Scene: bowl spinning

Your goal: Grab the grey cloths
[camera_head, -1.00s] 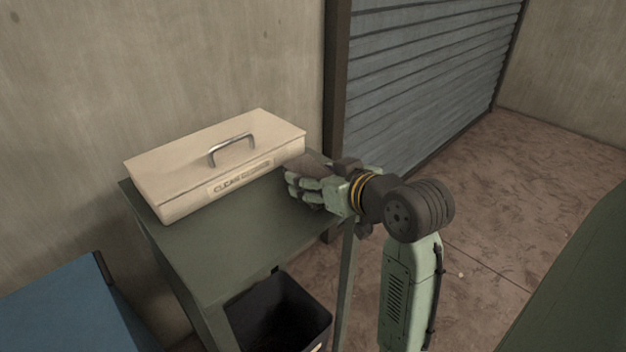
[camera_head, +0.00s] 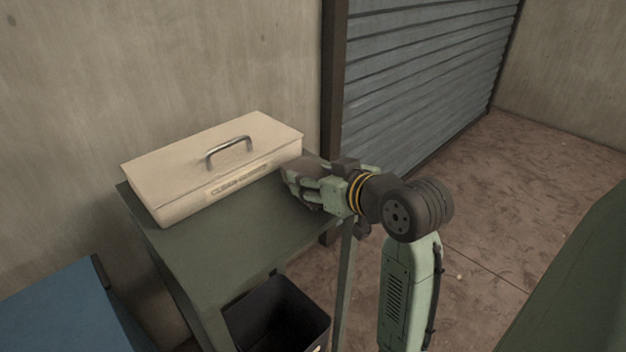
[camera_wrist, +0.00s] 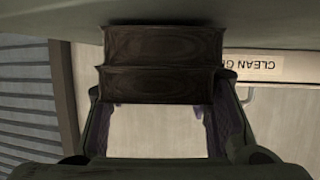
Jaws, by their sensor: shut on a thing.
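The grey cloths look like a dark grey-brown folded stack in the wrist view (camera_wrist: 160,82), between my two fingers. In the head view only a small part of the stack (camera_head: 296,175) shows at the right end of the table, next to the box. My gripper (camera_head: 305,186) reaches in from the right, low over the tabletop, and is shut on the stack. In the wrist view the fingers stand on either side of it. I cannot tell whether the stack still touches the table.
A beige lidded box (camera_head: 190,165) with a metal handle and a partly readable "CLEAN" label stands on the green table (camera_head: 215,245), close to the gripper. A black bin (camera_head: 275,318) sits below. A blue surface (camera_head: 60,310) is at lower left. A grey shutter (camera_head: 425,80) stands behind.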

